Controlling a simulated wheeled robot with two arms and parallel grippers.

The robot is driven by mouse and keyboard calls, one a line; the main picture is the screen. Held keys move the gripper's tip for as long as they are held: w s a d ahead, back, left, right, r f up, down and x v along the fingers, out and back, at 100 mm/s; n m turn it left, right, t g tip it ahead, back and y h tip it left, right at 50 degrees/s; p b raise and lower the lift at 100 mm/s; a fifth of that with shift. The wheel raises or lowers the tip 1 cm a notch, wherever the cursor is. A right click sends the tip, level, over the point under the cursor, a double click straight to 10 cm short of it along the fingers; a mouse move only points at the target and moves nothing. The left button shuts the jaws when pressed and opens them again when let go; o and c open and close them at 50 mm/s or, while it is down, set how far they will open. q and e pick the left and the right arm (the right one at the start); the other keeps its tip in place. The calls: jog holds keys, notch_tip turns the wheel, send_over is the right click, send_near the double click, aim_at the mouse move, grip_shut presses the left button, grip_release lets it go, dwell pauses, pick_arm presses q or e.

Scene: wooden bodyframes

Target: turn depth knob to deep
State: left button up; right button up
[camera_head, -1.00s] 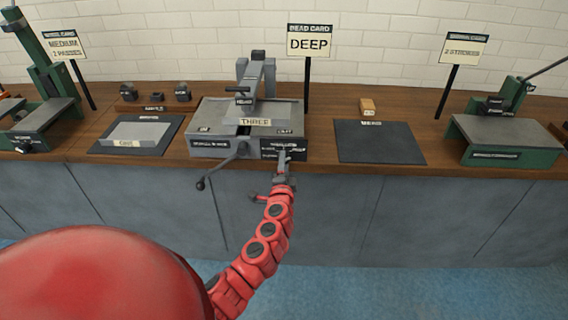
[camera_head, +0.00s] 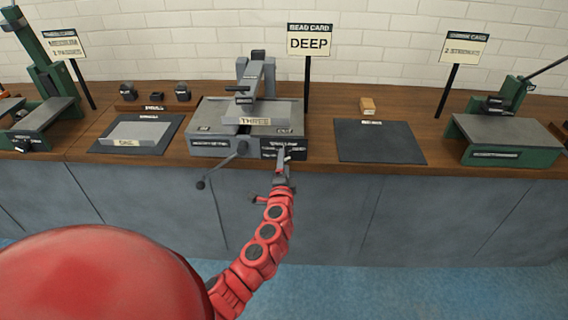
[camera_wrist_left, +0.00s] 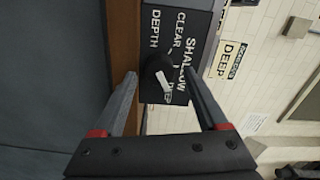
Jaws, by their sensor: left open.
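The dark round depth knob (camera_wrist_left: 156,68) has a white pointer mark and sits on a black panel (camera_wrist_left: 192,30) lettered DEPTH, CLEAR, SHALLOW and DEEP. In the left wrist view the mark slants down and to the right, on the side of the partly covered DEEP lettering. My left gripper (camera_wrist_left: 160,76) is open, with one finger on each side of the knob; I cannot tell whether they touch it. In the head view my left gripper (camera_head: 283,160) is at the panel on the front right of the grey machine (camera_head: 222,140) and hides the knob. My right gripper is not in view.
Dark mats (camera_head: 380,143) lie on both sides, and green machines (camera_head: 500,135) stand at both ends of the wooden counter.

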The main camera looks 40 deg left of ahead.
pick_arm(q)
jog(key=b+v, duration=0.1)
jog(key=v, duration=1.5)
jog(key=shift+s, duration=0.4)
jog(key=shift+d, duration=0.1)
